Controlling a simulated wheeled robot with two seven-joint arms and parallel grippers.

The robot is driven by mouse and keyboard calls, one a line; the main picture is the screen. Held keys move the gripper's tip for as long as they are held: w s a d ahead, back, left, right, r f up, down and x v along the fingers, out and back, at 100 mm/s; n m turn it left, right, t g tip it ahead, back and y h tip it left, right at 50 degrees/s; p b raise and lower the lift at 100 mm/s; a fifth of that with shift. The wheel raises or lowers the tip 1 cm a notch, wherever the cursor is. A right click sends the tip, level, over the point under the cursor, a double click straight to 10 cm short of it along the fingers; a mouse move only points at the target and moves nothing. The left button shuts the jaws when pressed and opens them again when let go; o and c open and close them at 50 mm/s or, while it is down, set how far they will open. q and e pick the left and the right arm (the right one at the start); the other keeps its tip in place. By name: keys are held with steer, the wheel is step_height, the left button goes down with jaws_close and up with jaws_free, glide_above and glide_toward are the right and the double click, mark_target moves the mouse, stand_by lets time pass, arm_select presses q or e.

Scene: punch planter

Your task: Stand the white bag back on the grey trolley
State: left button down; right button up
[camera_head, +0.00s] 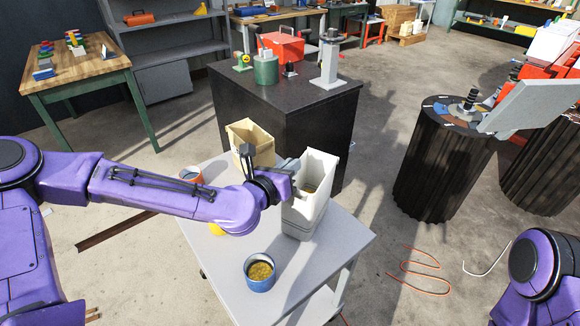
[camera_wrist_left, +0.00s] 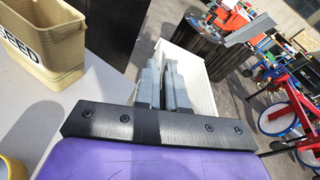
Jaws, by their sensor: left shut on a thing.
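The white bag (camera_head: 317,199) is upright over the right rear part of the grey trolley (camera_head: 323,258). My left gripper (camera_head: 294,177) reaches in from the left and is shut on the bag's upper left side. In the left wrist view, the grey fingers (camera_wrist_left: 165,84) are at the wall of the white bag (camera_wrist_left: 198,75); the bag's lower part is hidden behind the gripper. My right gripper is out of view.
A tan bin (camera_head: 262,145) stands at the trolley's back, left of the bag. A black cabinet (camera_head: 317,125) is close behind. The trolley's right front is clear.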

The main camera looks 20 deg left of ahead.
arm_select(q)
steer(key=shift+f+b, duration=0.2)
steer(key=shift+b, duration=0.15)
steer(key=c, duration=1.1)
jaws_free()
steer(key=shift+c, duration=0.2)
steer(key=shift+s+f, duration=0.1)
steer(key=shift+f, duration=0.1)
steer(key=v, duration=0.3)
steer(key=p+v, duration=0.1)
steer(key=shift+s+r, duration=0.25)
steer(key=shift+r, duration=0.05)
steer(key=p+v, duration=0.6)
steer(key=p, duration=0.5)
steer(key=shift+f, duration=0.1)
steer(key=shift+w, duration=0.1)
